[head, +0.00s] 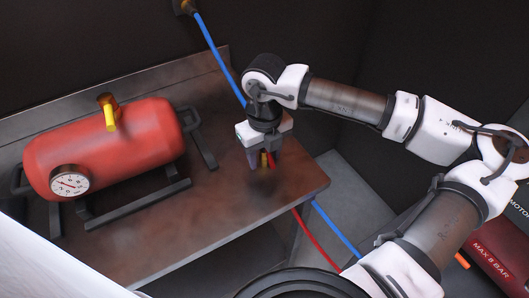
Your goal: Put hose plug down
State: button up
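My gripper (263,158) points down over the right part of the brown metal bench. It is shut on the hose plug (264,160), a small brass-yellow piece mostly hidden between the dark fingers. A red hose (306,226) shows beside the plug and again past the bench's right edge, running down. A dark shadow lies on the bench just below the plug, which seems slightly above the top. I cannot tell for sure whether they touch.
The bench (225,215) has free room left of and in front of my gripper. A red air tank (105,152) with a yellow valve (109,114) and a gauge (70,183) stands at left on dark rails. A blue hose (216,47) runs from the wall behind my gripper.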

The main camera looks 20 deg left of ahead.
jog(key=shift+r, duration=0.15)
jog(key=shift+r+p, duration=0.6)
jog(key=shift+p, duration=0.45)
notch_tip(320, 180, up, 12)
jog(key=b, duration=0.2)
jog(key=shift+s+f, duration=0.1)
jog(key=shift+f, duration=0.1)
